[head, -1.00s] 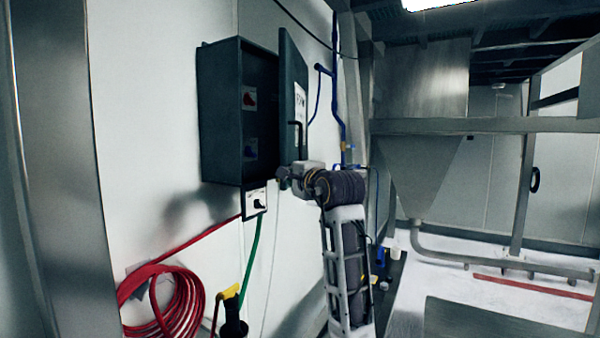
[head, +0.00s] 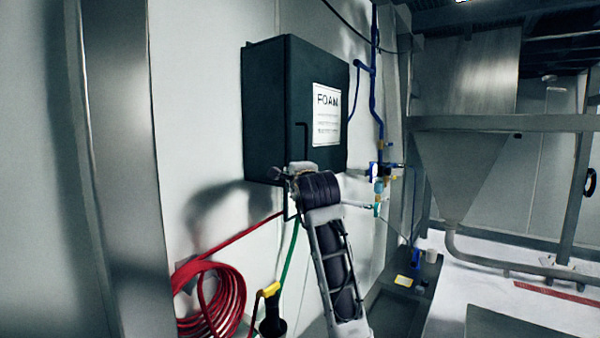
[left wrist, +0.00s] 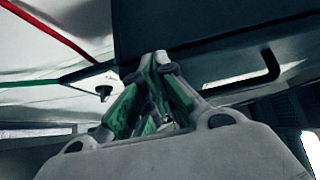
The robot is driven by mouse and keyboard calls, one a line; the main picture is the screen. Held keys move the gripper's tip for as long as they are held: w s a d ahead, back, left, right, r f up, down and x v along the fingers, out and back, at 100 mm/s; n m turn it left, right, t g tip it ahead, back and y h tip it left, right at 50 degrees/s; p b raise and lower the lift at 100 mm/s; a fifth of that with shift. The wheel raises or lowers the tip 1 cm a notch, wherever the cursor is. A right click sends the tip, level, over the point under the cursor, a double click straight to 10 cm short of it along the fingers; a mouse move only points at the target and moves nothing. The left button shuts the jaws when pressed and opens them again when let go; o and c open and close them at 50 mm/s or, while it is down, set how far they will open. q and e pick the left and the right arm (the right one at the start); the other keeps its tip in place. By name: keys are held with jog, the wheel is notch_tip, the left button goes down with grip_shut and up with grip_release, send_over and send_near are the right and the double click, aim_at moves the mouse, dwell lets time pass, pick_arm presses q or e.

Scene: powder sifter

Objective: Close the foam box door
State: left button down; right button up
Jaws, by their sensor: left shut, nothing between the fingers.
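The dark foam box (head: 263,110) is mounted on the white wall in the head view. Its door (head: 328,75), with a white FOAM sign, lies across the front and looks shut or almost shut; the inside is hidden. A black bar handle (head: 303,140) sits on the door's left part. My left gripper (head: 284,180) is shut and empty at the box's lower edge. In the left wrist view its fingertips (left wrist: 160,62) meet in front of the dark panel (left wrist: 215,25), and the handle (left wrist: 268,68) shows to their right. Contact cannot be told. My right gripper is out of view.
A red hose coil (head: 215,300) hangs on the wall at lower left, beside a yellow and black nozzle (head: 271,312). Blue pipes and valves (head: 378,170) run right of the box. A metal hopper (head: 460,170) and frame stand further right.

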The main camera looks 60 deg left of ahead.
pick_arm(q)
jog(key=shift+s+a+r, duration=0.1)
jog(key=shift+s+a, duration=0.15)
jog(key=shift+a, duration=0.15)
dwell(0.4)
